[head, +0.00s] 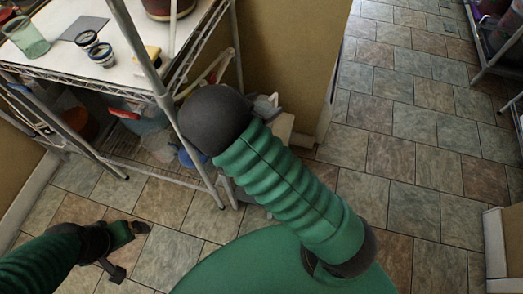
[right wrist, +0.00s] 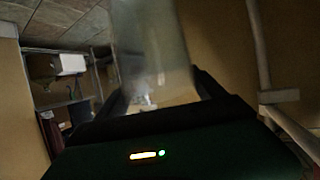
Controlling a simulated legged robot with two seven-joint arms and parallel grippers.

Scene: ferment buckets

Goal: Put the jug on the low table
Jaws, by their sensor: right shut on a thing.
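My right gripper (right wrist: 160,98) is shut on a translucent, pale grey jug (right wrist: 152,45) in the right wrist view. The jug fills the space between the dark fingers, and its far end runs out of the top of the picture. In the head view my right forearm and dark wrist hide most of the gripper and the jug. A low pale surface (head: 284,126), possibly the low table, shows partly behind my right arm. My left gripper (head: 122,250) is low at the left over the tiled floor, with its fingers apart and nothing seen between them.
A wire rack with a white top (head: 120,68) stands at the upper left, holding a greenish glass (head: 26,38), small dark-rimmed jars (head: 94,46) and a grey sheet. Tubs sit on its lower shelf. The tiled floor (head: 400,120) at right is clear. Another rack stands at the upper right.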

